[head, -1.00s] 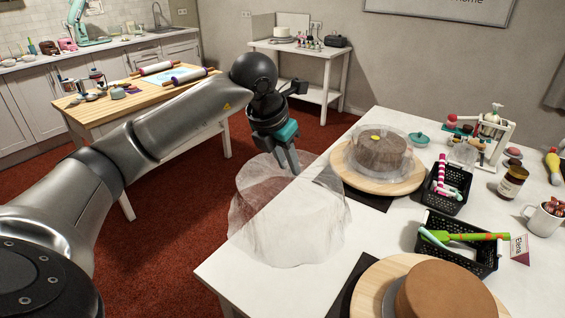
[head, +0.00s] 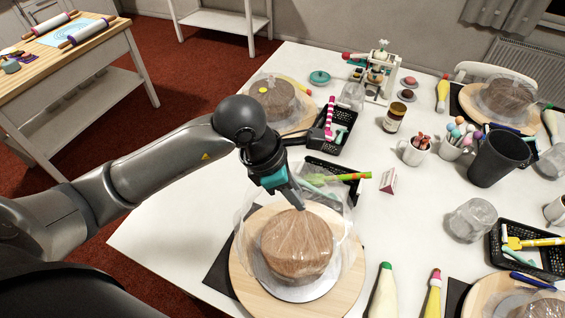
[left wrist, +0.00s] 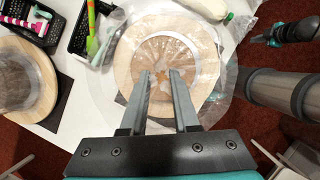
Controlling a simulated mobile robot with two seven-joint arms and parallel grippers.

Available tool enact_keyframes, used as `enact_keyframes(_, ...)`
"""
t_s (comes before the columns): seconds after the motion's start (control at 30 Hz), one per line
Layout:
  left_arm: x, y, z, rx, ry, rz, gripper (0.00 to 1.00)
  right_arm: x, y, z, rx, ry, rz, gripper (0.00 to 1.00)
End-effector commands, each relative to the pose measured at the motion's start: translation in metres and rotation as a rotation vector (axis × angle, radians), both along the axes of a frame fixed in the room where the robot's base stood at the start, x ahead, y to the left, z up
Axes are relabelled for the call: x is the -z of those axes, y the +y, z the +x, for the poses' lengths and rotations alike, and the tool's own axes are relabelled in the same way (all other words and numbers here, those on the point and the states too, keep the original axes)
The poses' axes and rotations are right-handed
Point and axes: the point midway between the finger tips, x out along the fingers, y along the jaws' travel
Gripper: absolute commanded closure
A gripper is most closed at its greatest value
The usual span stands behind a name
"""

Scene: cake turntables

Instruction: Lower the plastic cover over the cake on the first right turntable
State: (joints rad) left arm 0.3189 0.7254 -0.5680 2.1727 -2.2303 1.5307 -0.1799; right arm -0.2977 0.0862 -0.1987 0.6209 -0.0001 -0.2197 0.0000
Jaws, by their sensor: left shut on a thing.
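My left gripper (head: 299,206) is shut on the clear plastic cover (head: 345,222), gripping it near its top. The crinkled film hangs above and around a round brown cake (head: 297,250). This cake is on a pale wooden turntable (head: 345,296) near the table's front. In the left wrist view the fingers (left wrist: 160,76) point down over the cake's middle, and the cover (left wrist: 104,76) spreads past the turntable (left wrist: 128,58). I cannot tell whether its lower edge touches the wood. A teal and black gripper (left wrist: 268,38), apparently my right one, is small at the upper right; its jaws are unclear.
A second cake under a clear cover (head: 270,98) stands on a turntable behind. A black basket (head: 335,175) of tools sits close behind the held cover. The white table (head: 160,240) is bare at left.

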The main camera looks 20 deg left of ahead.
Motion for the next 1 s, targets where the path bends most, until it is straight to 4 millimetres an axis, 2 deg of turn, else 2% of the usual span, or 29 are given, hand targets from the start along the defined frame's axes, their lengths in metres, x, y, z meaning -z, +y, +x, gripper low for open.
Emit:
enact_keyframes(0.13, -0.004, -0.008, -0.007, 0.036, 0.002, -0.001, 1.0, -0.007, 0.002, 0.0, 0.001, 0.0, 0.002, 1.0)
enact_keyframes(0.37, 0.005, -0.008, -0.008, 0.038, 0.002, 0.0, 1.0, -0.001, 0.008, -0.001, 0.003, 0.002, 0.011, 1.0)
enact_keyframes(1.0, 0.059, -0.008, -0.008, 0.037, 0.002, 0.0, 1.0, 0.038, 0.006, -0.003, 0.0, 0.006, 0.007, 1.0)
